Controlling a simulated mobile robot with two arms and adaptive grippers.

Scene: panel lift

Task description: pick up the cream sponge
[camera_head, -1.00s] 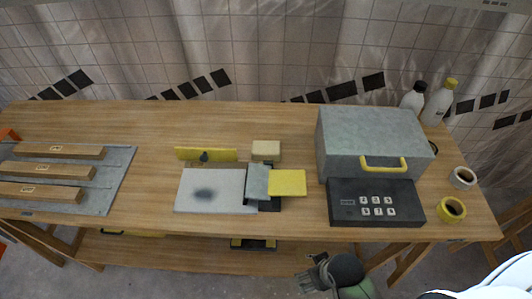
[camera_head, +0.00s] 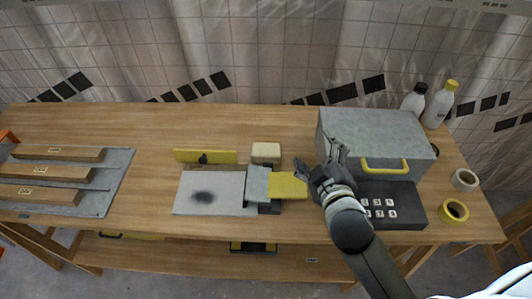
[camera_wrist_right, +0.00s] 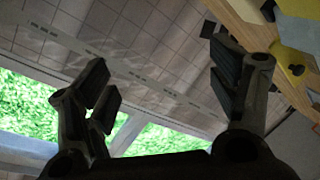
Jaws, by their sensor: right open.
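The cream sponge (camera_head: 266,152) is a small pale block on the wooden table, behind the grey and yellow pieces at the middle. My right gripper (camera_head: 322,158) is open and empty above the table, to the right of the sponge and in front of the grey box. It stands apart from the sponge. In the right wrist view my right gripper (camera_wrist_right: 160,75) shows its two fingers spread wide with nothing between them. A pale block's corner shows at the top right edge of that view, but I cannot tell if it is the sponge. My left gripper is not in view.
A grey box (camera_head: 345,125) with a yellow handle stands right of the sponge, with a dark keypad (camera_head: 405,205) before it. Bottles (camera_head: 438,105) and tape rolls (camera_head: 454,211) are far right. The back left table is clear.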

